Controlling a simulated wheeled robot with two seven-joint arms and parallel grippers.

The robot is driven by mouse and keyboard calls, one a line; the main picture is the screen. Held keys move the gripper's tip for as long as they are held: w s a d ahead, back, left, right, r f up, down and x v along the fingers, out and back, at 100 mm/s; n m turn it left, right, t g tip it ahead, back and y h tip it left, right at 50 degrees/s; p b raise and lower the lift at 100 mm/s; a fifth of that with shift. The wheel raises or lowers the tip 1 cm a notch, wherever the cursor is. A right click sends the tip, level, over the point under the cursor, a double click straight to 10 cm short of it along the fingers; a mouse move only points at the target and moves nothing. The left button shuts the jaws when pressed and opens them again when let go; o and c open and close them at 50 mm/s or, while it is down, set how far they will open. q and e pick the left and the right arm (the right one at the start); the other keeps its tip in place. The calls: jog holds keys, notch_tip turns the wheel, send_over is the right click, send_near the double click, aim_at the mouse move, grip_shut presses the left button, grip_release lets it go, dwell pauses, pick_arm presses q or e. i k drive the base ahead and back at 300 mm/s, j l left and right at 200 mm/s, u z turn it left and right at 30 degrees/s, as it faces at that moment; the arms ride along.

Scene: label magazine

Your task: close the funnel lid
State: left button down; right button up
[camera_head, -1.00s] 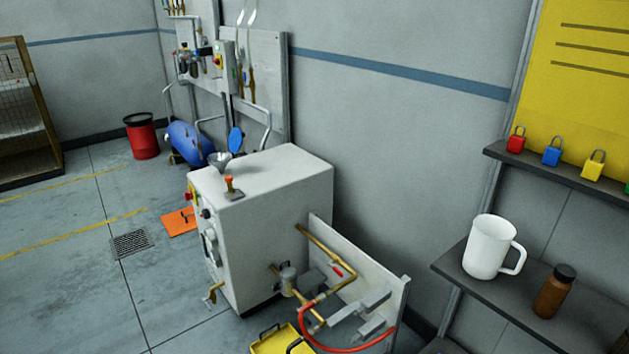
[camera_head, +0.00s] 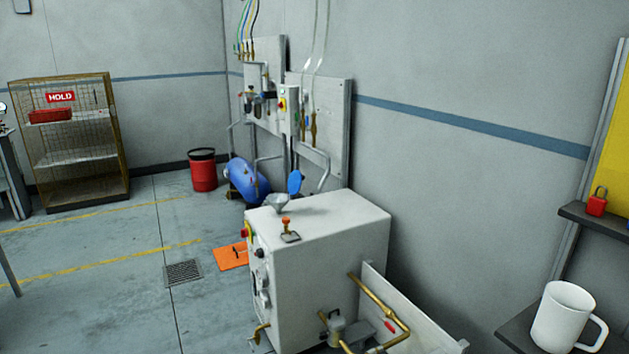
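A small grey metal funnel (camera_head: 277,202) sits on the top of a light grey cabinet (camera_head: 335,222), near its back left corner. A blue round lid (camera_head: 295,182) stands upright at the funnel's right rim, so the funnel looks open. An orange-topped lever on a small plate (camera_head: 288,230) is on the cabinet top in front of the funnel. Neither of my grippers shows in the head view.
A panel with brass pipes (camera_head: 385,305) juts from the cabinet's right side. A shelf with a white jug (camera_head: 562,315) is at the lower right. An orange plate (camera_head: 231,256) and a drain grate (camera_head: 183,273) lie on the floor left of the cabinet. Open floor lies further left.

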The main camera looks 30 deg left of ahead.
aim_at(296, 178)
jog(key=i+j+z, duration=0.3)
jog(key=j, duration=0.7)
jog(key=i+j+z, duration=0.1)
jog(key=j+z, duration=0.2)
jog(key=j, duration=0.75)
jog(key=j+z, duration=0.3)
jog(key=j, duration=0.75)
jog(key=i, duration=0.05)
